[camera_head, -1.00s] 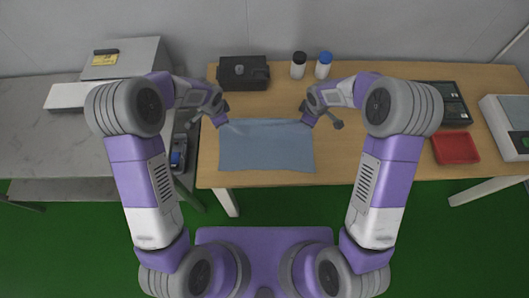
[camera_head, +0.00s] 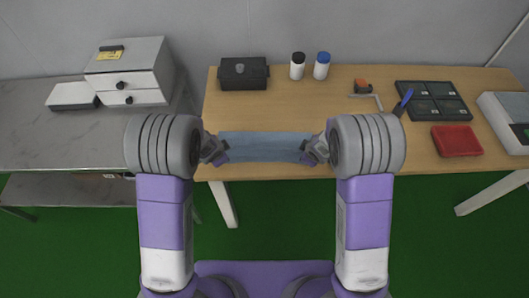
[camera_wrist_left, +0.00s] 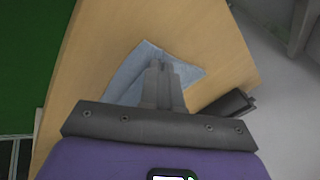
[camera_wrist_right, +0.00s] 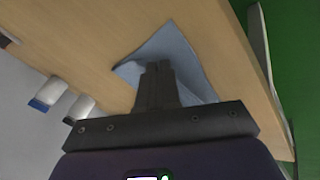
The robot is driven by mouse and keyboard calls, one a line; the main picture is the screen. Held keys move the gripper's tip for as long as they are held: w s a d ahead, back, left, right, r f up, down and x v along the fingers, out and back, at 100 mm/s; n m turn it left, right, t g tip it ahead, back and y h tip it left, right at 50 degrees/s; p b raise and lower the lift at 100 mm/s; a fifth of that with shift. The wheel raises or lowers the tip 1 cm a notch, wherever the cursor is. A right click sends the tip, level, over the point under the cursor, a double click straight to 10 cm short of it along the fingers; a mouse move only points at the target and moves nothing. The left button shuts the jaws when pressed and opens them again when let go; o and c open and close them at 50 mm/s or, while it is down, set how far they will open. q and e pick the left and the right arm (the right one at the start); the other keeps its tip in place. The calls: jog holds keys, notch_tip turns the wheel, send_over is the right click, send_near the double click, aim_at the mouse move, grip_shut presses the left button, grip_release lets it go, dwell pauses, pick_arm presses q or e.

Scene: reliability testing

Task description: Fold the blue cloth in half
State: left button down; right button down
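The blue cloth (camera_head: 264,146) lies on the wooden table as a narrow strip near its front edge, apparently doubled over. My left gripper (camera_head: 222,156) is at the strip's near left corner, and my right gripper (camera_head: 306,156) is at its near right corner. In the left wrist view the fingers (camera_wrist_left: 158,66) are together over the cloth (camera_wrist_left: 188,70). In the right wrist view the fingers (camera_wrist_right: 157,68) are likewise together over the cloth (camera_wrist_right: 178,45). Both grippers appear shut on the cloth; the pinched edges are hidden behind the fingers.
Behind the cloth stand a black box (camera_head: 243,73) and two bottles, one black-capped (camera_head: 298,66) and one blue-capped (camera_head: 321,66). A divided black tray (camera_head: 432,101) and a red tray (camera_head: 457,141) are at the right. A drawer unit (camera_head: 130,72) stands on the left counter.

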pick_arm(q)
jog(key=shift+a+f, duration=0.15)
pick_arm(e)
jog(key=shift+d+f, duration=0.15)
pick_arm(q)
jog(key=c, duration=1.2)
grip_release()
pick_arm(e)
jog(key=c, duration=1.2)
grip_release()
pick_arm(q)
jog(key=shift+o, duration=1)
jog(key=shift+s, duration=0.1)
pick_arm(e)
jog(key=shift+o, duration=1)
jog(key=shift+s, duration=0.1)
pick_arm(q)
jog(key=v, duration=0.4)
jog(key=shift+w, duration=0.3)
pick_arm(e)
jog(key=v, duration=0.4)
jog(key=shift+w, duration=0.3)
pick_arm(q)
jog(key=s+v, duration=0.1)
jog(key=v, duration=0.6)
jog(key=shift+f, duration=0.3)
pick_arm(e)
jog(key=s+v, duration=0.1)
jog(key=v, duration=0.6)
jog(key=shift+f, duration=0.3)
